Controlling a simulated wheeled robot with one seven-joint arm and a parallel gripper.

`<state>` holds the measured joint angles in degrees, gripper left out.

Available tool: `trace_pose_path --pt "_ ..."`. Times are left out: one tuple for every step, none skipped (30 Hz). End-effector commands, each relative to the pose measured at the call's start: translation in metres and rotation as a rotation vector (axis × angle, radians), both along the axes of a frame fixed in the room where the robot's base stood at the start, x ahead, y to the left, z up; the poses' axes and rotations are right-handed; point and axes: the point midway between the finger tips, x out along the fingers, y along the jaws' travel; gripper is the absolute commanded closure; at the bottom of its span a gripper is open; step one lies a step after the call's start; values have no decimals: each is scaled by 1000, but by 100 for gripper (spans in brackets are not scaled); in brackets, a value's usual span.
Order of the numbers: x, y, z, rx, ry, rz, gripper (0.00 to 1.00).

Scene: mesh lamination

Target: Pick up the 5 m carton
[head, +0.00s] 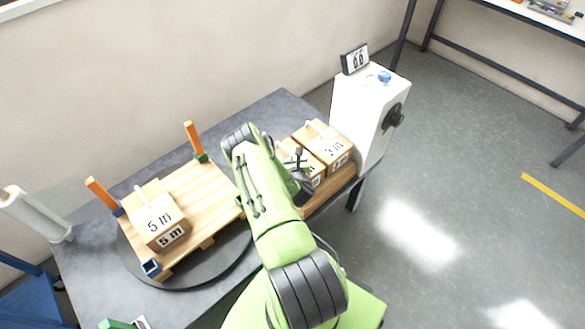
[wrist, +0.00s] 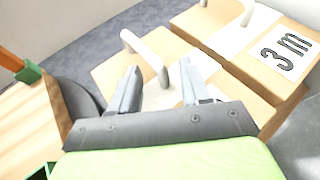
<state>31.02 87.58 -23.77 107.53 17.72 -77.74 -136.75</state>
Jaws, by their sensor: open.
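A carton labelled "5 m" (head: 160,220) sits on the wooden pallet at the left, a light handle on its top. My gripper is far to its right, over a second carton (head: 317,181) beside the "3 m" carton (head: 333,149). That second carton's label is partly hidden, and I cannot read it for certain. In the wrist view my gripper (wrist: 160,70) is open, its two fingers above this carton (wrist: 106,72). The carton's white handle (wrist: 145,55) lies between or just beyond the fingertips; I cannot tell whether they touch it. The "3 m" carton (wrist: 283,60) is at the right.
The pallet (head: 207,192) stands on a dark round turntable (head: 235,250), with orange corner posts (head: 194,137) standing up. A white machine (head: 362,115) with a "66" display (head: 355,59) is behind the right cartons. A white roll (head: 35,213) is at the far left.

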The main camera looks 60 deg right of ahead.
Motion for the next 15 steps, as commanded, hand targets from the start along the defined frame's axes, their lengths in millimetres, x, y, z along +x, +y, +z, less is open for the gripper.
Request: trace_pose_path --pt "0 0 0 0 0 0 53" --pt "0 0 0 0 0 0 58" --pt "0 0 0 0 0 0 64" --pt "0 0 0 0 0 0 68" --pt "0 0 0 0 0 0 73" --pt "0 0 0 0 0 0 79" --pt "0 0 0 0 0 0 84" --pt "0 0 0 0 0 0 88" --pt "0 0 0 -1 1 0 94" --pt "0 0 0 -1 -1 0 99" --pt "0 0 0 -1 -1 0 100" --pt "0 0 0 -1 -1 0 100" --pt "0 0 0 -1 -1 0 100" --pt "0 0 0 -1 -1 0 100" --pt "0 0 0 -1 -1 0 100"
